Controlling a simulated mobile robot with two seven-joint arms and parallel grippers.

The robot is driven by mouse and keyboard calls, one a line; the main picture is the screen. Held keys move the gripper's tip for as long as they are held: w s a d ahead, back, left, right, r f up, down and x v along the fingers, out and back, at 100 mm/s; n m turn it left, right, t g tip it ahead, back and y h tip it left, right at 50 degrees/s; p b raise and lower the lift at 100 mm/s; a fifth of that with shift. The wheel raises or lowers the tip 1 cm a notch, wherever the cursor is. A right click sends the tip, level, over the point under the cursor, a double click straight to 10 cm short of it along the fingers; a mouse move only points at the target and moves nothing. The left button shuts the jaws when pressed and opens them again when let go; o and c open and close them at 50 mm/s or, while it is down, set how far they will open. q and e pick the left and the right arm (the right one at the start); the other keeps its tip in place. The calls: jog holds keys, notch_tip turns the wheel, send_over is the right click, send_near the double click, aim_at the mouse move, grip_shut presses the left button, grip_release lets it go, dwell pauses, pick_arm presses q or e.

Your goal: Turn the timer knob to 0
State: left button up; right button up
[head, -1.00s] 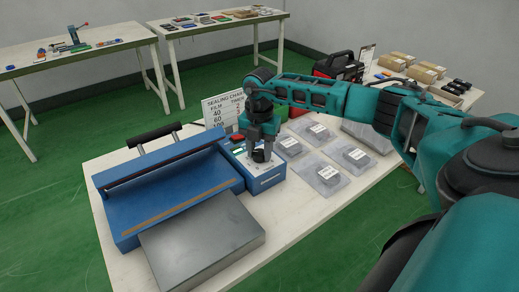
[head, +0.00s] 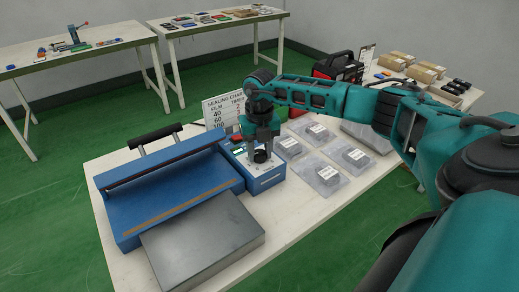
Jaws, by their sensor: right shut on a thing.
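The blue sealer (head: 170,185) stands on the white table, with a blue control box (head: 268,181) at its right end. A dark timer knob (head: 260,156) sits on top of the control box. My right gripper (head: 260,150) points down over the box and is shut on the knob; its fingers partly hide the knob and its markings, so the setting cannot be read. A small greenish display (head: 238,151) is beside it. A sealing chart (head: 222,108) stands behind, partly hidden by my right arm. My left gripper is not in view.
A grey metal plate (head: 203,238) lies in front of the sealer. Several clear bags with labelled dark items (head: 326,175) lie right of the control box. A red part (head: 237,138) sits behind the display. Other tables stand behind.

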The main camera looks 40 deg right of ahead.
aim_at(260, 152)
jog(key=n, duration=0.5)
jog(key=shift+n, duration=0.3)
jog(key=n, duration=0.4)
jog(key=shift+n+b, duration=0.3)
jog(key=shift+n, duration=0.4)
jog(key=o, duration=1.1)
jog(key=shift+c, duration=0.2)
jog(key=shift+r, duration=0.1)
notch_tip(260, 152, up, 13)
jog(key=shift+f, duration=0.2)
